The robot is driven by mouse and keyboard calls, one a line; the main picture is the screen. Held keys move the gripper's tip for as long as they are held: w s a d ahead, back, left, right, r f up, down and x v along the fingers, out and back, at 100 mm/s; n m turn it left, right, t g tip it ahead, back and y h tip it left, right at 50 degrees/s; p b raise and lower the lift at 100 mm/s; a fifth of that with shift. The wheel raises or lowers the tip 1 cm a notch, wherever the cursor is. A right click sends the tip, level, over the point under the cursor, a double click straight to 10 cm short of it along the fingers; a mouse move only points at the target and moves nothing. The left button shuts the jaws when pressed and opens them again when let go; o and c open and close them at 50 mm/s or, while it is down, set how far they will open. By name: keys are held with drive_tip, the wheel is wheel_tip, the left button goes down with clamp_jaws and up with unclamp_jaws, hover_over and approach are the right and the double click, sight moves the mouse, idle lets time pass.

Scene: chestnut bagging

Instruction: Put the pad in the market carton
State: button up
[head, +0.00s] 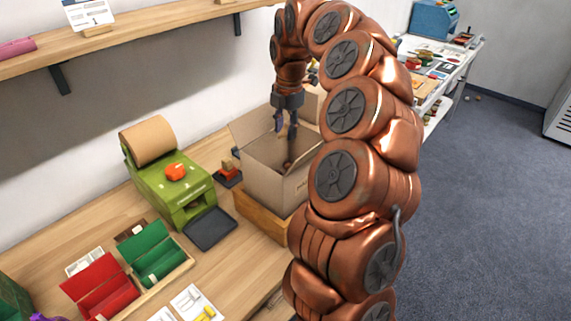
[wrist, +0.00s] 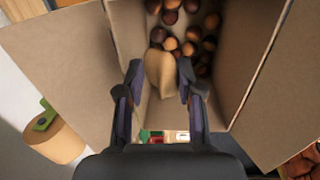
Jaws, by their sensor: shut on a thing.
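The market carton (head: 282,185) is an open brown cardboard box with its flaps spread, standing on a wooden base. My gripper (head: 287,134) points down into its opening. In the wrist view, my gripper (wrist: 157,75) is shut on the pad (wrist: 158,68), a tan, rounded piece between the fingertips. The pad is above the carton's inside; whether it touches anything below is unclear. Several brown chestnuts (wrist: 190,48) lie in the carton, whose flap (wrist: 60,60) shows at left. In the head view the pad is too small to make out.
A green machine (head: 165,185) with a brown paper roll (head: 147,139) stands left of the carton. Red (head: 103,284) and green (head: 147,250) open boxes lie on the bench nearer me. A shelf (head: 130,35) runs along the wall above. Open floor lies at right.

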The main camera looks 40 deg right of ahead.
wheel_tip(320, 180, down, 13)
drive_tip(key=p, duration=0.3)
idle(0.4)
drive_tip(key=shift+f, duration=0.15)
drive_tip(key=o, duration=0.5)
drive_tip(key=shift+o, duration=0.2)
